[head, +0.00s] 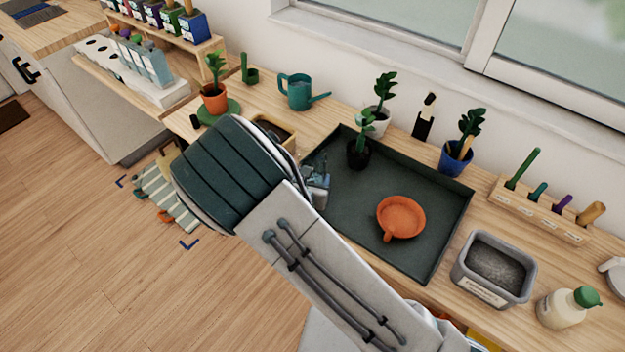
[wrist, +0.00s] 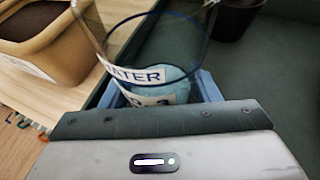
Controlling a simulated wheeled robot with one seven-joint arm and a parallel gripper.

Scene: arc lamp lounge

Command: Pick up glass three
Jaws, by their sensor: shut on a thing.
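In the head view, my gripper (head: 318,186) is partly hidden by my own arm, at the left edge of the dark green tray (head: 345,205). Whether the glass touches the tray is hidden.
An orange dish (head: 401,216) and a black-potted plant (head: 360,152) are on the tray. A tan soil bin (wrist: 45,45) is close on the left. A grey bin (head: 493,268), a bottle (head: 563,308) and a tool rack (head: 540,210) stand to the right.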

